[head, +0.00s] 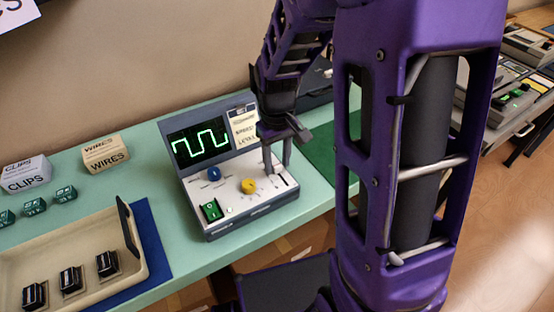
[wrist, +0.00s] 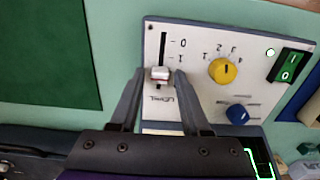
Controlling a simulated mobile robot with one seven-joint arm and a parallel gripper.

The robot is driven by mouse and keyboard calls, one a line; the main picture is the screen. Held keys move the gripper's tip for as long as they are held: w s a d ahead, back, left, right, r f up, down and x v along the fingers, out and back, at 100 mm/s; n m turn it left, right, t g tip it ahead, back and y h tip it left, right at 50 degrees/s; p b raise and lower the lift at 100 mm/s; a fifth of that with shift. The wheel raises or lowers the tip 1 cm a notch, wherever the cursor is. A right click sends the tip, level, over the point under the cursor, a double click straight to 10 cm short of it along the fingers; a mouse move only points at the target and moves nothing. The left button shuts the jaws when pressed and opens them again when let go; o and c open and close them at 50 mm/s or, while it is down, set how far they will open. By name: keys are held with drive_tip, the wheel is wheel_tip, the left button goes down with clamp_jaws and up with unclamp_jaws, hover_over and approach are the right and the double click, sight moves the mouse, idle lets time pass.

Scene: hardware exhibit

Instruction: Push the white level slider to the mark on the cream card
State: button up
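The white level slider (wrist: 159,74) sits in a dark vertical slot on the pale panel of the instrument (head: 230,205), near the LEVEL lettering in the wrist view. My gripper (wrist: 159,76) has its two fingers apart, one on each side of the slider cap, with a small gap visible on both sides. In the head view my gripper (head: 277,168) is down at the panel's right part, and the slider is not clear there. The cream card (head: 243,130) stands at the upper right of the instrument, beside the screen; its writing is too small to read fully, and my arm partly covers it.
A yellow knob (wrist: 225,69), a blue knob (wrist: 237,114) and a green switch (wrist: 289,66) are on the same panel. A screen (head: 198,143) shows a green square wave. A beige tray (head: 75,232) lies left; a green mat (head: 321,158) lies right.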

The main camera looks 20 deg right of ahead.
clamp_jaws()
idle(1.2)
